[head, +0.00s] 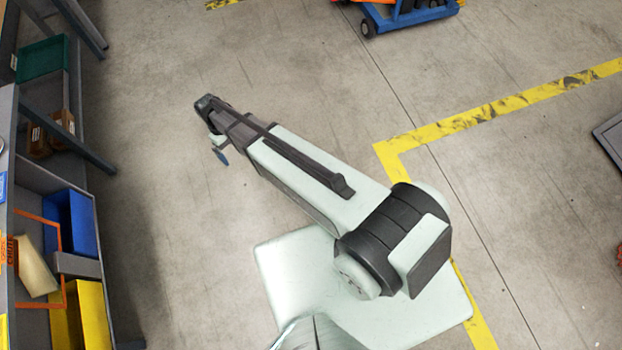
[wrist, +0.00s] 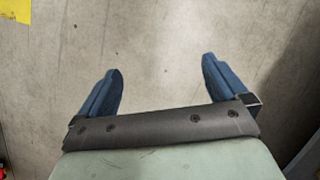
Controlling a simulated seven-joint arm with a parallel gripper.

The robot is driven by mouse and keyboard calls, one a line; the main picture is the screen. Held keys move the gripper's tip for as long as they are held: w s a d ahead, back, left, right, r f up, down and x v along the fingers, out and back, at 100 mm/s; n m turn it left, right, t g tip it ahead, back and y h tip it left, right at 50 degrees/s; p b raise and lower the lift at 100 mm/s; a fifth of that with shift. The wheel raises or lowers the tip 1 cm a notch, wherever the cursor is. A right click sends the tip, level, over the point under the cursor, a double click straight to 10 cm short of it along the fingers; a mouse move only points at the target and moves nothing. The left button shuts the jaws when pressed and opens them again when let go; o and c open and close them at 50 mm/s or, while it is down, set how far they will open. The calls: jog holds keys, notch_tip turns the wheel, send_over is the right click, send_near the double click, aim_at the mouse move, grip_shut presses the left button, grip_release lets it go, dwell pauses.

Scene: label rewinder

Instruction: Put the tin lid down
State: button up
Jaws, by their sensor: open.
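My gripper (wrist: 162,85) is open in the wrist view, with its two blue fingers spread wide apart. Only bare concrete floor shows between and beyond the fingers, and nothing is held. In the head view my arm stretches to the upper left over the floor, and a small blue part of the gripper (head: 221,156) shows at its far end. No tin lid can be seen in either view.
At the left stands a grey shelf unit with a green bin (head: 42,60), a blue bin (head: 72,222) and a yellow bin (head: 82,316). A blue cart (head: 408,16) stands at the top. Yellow floor tape (head: 470,117) runs at the right. The floor around my arm is clear.

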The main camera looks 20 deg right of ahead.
jog(key=s+d+f+m+g, duration=0.1)
jog(key=s+d+f, duration=0.1)
jog(key=s+d, duration=0.5)
jog(key=s+d+f+m+g+y, duration=0.1)
jog(key=s+d, duration=0.6)
jog(key=s, duration=0.7)
jog(key=s+d+f+m+g, duration=0.1)
jog(key=s+d+f+m, duration=0.2)
jog(key=s+d, duration=0.4)
jog(key=s+f, duration=0.1)
jog(key=s, duration=0.3)
jog(key=shift+s+d, duration=0.3)
jog(key=shift+s, duration=0.05)
